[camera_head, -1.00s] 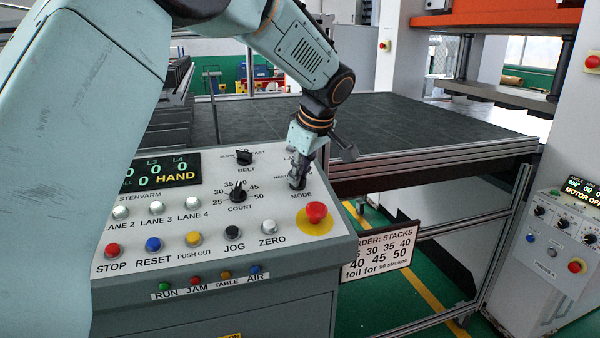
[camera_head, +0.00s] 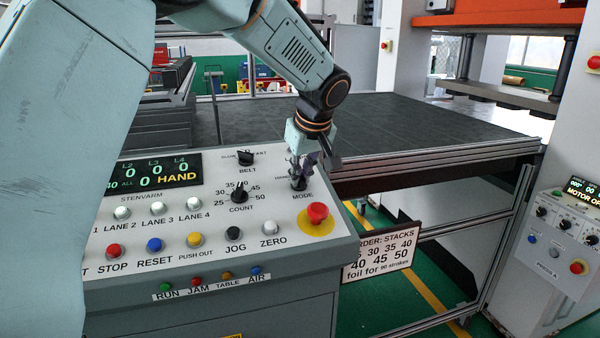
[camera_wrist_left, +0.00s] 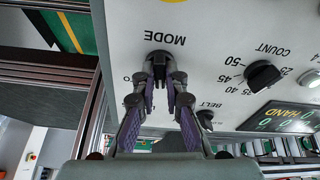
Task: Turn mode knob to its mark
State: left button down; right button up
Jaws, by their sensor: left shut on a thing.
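The mode knob (camera_wrist_left: 158,60) is black and sits on the sloped grey panel beside the printed word MODE. In the head view the knob (camera_head: 298,184) shows just above that word, partly covered by my gripper. My left gripper (camera_wrist_left: 160,78) points down at the panel, with its purple-padded fingers closed on the knob's raised grip. It also shows in the head view (camera_head: 299,178). The knob's mark and most of its lettering are hidden by the fingers; HAND reads on the panel display (camera_head: 158,172). My right gripper is not in view.
A red emergency button (camera_head: 317,212) stands close below the knob. The count knob (camera_head: 239,193) and belt knob (camera_head: 245,158) lie to the left. Several push buttons line the panel's lower part. A dark table (camera_head: 400,125) lies behind the panel.

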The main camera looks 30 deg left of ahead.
pick_arm(q)
jog(key=m, duration=0.4)
jog(key=shift+s+f+m+h+p, duration=0.25)
jog(key=shift+m+h+p, duration=0.05)
jog(key=shift+p, duration=0.05)
jog(key=m, duration=0.4)
jog(key=shift+t, duration=0.4)
jog(key=shift+m+h, duration=0.3)
jog(key=shift+m, duration=0.1)
jog(key=c, duration=1.7)
grip_release()
jog(key=o, duration=0.3)
jog(key=shift+s+r, duration=0.2)
jog(key=shift+r, duration=0.1)
jog(key=shift+w, duration=0.25)
